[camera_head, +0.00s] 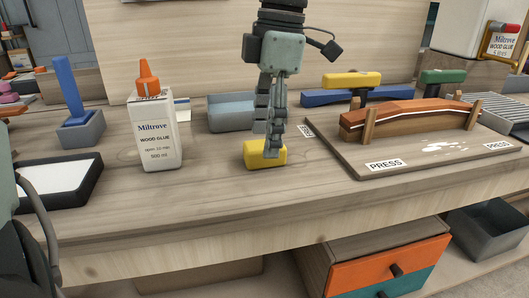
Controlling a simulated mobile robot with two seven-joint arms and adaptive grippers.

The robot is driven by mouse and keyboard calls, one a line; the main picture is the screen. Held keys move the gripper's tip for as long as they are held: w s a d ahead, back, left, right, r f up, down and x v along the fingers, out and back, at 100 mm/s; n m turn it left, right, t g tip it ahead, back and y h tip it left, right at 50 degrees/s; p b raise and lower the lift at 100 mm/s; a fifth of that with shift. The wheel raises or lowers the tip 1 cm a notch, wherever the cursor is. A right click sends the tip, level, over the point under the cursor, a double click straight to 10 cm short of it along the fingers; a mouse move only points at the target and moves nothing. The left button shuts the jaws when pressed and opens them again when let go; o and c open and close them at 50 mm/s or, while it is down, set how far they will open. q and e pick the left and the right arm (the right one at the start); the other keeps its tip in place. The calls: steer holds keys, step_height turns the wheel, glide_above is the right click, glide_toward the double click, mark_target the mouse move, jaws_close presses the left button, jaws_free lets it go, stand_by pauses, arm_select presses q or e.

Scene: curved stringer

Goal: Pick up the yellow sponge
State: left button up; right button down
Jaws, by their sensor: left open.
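The yellow sponge (256,157) lies on the wooden workbench, near the middle of the view. My left gripper (274,152) points straight down at it, with its fingers open. The fingers overlap the right part of the sponge and hide some of it. I cannot tell whether they touch it. My right gripper is not in view.
A white wood glue bottle (156,140) with an orange cap stands left of the sponge. A grey-blue bin (232,112) sits behind it. At right, a board (350,165) holds a curved orange-brown stringer (408,118). Bare bench lies in front of the sponge.

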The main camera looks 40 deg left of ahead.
arm_select(q)
steer(key=shift+s+a+f, duration=0.1)
steer(key=shift+f, duration=1.3)
steer(key=c, duration=1)
steer(key=shift+c, duration=0.2)
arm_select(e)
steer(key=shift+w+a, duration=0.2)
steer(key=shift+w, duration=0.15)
arm_select(q)
steer(key=shift+r, duration=0.1)
